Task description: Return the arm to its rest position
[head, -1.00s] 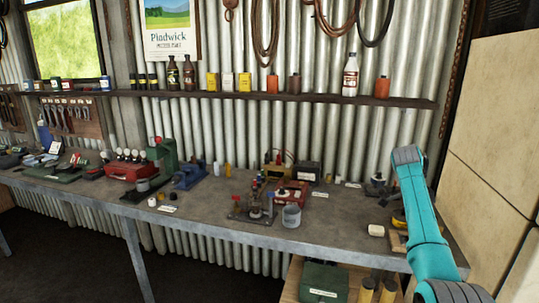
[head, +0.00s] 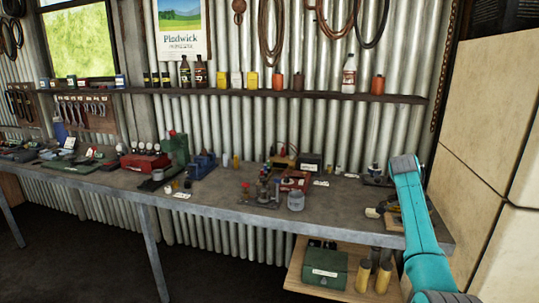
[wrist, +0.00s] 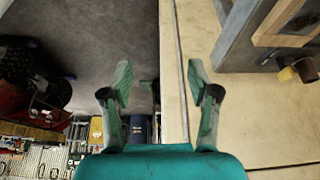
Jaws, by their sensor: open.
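My arm shows in the head view as a teal link at the right, in front of the bench's right end and the pale panels. My gripper (wrist: 160,90) shows in the wrist view with its two teal fingers spread apart. Nothing is between the fingers but the floor and a pale panel in the background. In the head view the gripper itself cannot be made out.
A grey workbench (head: 225,203) with several tools and parts runs along the corrugated wall. Pale panels (head: 490,120) stand close on the right. Dark floor lies open at front left.

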